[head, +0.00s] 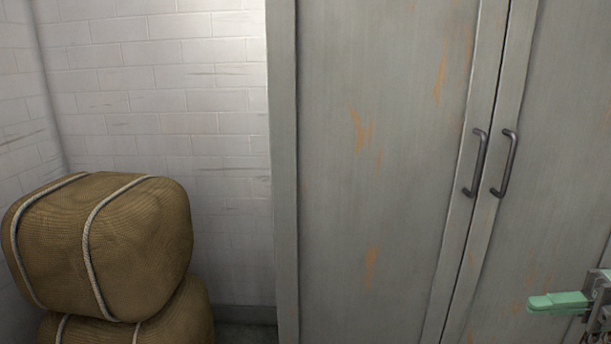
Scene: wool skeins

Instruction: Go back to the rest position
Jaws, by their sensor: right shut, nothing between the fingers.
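My right gripper (558,303) shows at the lower right edge of the head view, with pale green fingers pointing left. Its fingers are together and hold nothing. It is in front of the right door of a grey metal cabinet; I cannot tell how far from it. My left gripper is out of view. No wool skeins show.
The grey cabinet (385,200) has rust streaks, two doors and two dark upright handles (476,163). Its doors look closed. Two roped burlap bales (140,240) are stacked at the left, by a white brick wall (160,100). A narrow strip of floor (245,334) shows between bales and cabinet.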

